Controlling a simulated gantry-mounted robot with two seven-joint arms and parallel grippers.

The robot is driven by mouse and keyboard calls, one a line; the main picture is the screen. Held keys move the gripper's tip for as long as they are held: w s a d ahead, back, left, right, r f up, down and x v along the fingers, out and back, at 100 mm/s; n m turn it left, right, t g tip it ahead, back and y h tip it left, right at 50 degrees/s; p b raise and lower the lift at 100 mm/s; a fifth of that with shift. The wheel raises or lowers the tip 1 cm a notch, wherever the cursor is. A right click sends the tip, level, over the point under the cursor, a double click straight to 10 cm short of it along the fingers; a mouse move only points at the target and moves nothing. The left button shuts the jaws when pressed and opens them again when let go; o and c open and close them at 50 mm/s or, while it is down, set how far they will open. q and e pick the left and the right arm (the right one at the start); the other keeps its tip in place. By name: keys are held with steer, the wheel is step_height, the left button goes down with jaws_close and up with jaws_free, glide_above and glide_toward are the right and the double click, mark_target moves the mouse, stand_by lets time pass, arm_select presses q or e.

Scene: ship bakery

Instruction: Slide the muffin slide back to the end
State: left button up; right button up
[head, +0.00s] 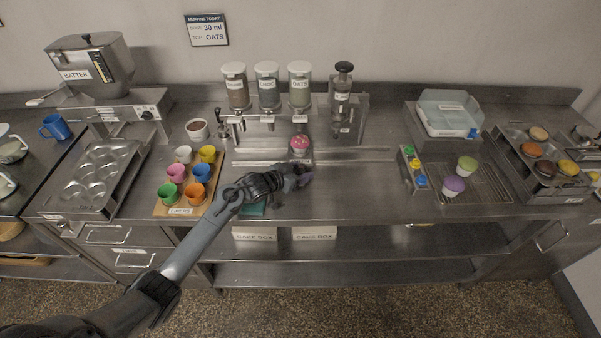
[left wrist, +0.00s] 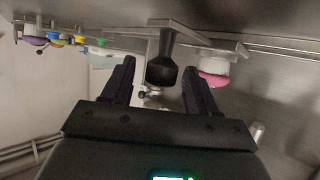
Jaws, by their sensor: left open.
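A muffin with a pink top (head: 300,144) sits on the muffin slide, whose metal rail (head: 352,151) runs left to right along the counter under the dispensers. The muffin is toward the rail's left-middle part. My left gripper (head: 304,177) is open and just in front of the rail, nearer the counter's front edge than the muffin. In the left wrist view, the pink muffin (left wrist: 213,80) hangs upside down to the right of the open fingers (left wrist: 160,85). A dark tapered piece (left wrist: 162,70) shows between the fingers; I cannot tell whether it is touched. My right gripper is not in view.
Topping dispensers (head: 267,86) and a plunger dispenser (head: 341,100) stand behind the rail. A board of coloured cups (head: 160,208) is at left.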

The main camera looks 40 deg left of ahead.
arm_select(q)
steer(key=shift+w+f, duration=0.1)
steer(key=shift+w, duration=0.15)
steer(key=shift+c, duration=0.4)
jaws_close()
steer(key=shift+d, duration=0.1)
